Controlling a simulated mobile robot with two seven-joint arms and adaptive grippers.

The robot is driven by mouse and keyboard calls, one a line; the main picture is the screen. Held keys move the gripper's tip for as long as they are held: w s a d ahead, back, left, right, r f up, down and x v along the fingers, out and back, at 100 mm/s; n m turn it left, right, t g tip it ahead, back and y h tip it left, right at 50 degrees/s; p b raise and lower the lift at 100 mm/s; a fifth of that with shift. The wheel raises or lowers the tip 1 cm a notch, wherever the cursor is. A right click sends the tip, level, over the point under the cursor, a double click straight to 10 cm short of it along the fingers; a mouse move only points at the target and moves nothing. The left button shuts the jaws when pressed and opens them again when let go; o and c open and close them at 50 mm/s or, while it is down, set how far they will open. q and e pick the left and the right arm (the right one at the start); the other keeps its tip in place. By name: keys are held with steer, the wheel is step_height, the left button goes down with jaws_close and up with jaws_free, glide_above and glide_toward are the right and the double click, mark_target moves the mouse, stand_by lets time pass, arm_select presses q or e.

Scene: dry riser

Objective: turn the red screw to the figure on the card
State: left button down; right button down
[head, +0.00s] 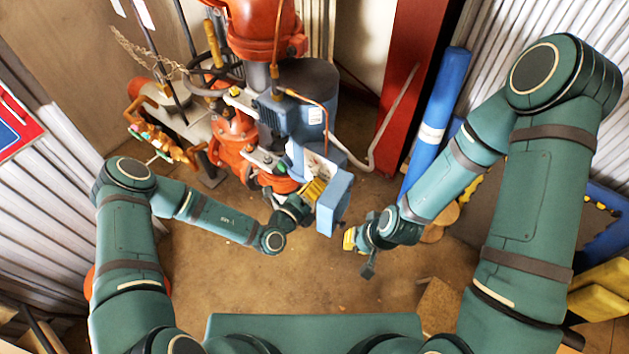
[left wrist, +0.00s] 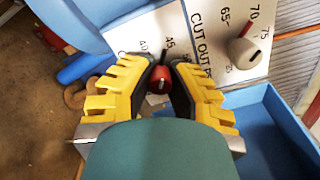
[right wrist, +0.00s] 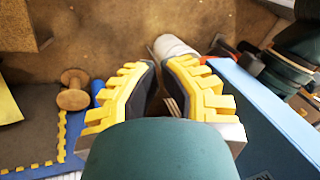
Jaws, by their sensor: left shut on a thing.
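The red screw (left wrist: 158,80) shows in the left wrist view between my left fingertips, against a pale dial plate (left wrist: 148,38) with the figures 40 and 45. My left gripper (left wrist: 166,64) is shut on this screw; the fingers hide part of it and of its scale. In the head view my left gripper (head: 313,190) reaches to the blue box (head: 335,202). My right gripper (head: 352,239) hangs apart from the box, to its right. In the right wrist view its fingertips (right wrist: 161,62) are close together with nothing seen held. I cannot make out the card's figure.
A second plate (left wrist: 203,62), marked CUT OUT with 65, 70 and 75, bears a grey knob (left wrist: 244,52) with a red pointer. Red pipework (head: 235,140) and a blue motor (head: 300,112) stand behind the box. A wooden spool (right wrist: 73,90) lies on the floor.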

arm_select(q)
steer(key=n+p, duration=0.1)
steer(key=n, duration=0.2)
steer(key=shift+s+n, duration=0.1)
steer(key=shift+n, duration=0.3)
steer(key=n+p, duration=0.1)
steer(key=n, duration=0.3)
steer(key=shift+d, duration=0.1)
steer(key=shift+n, duration=0.3)
steer(key=c, duration=0.9)
jaws_free()
steer(key=shift+o, duration=0.2)
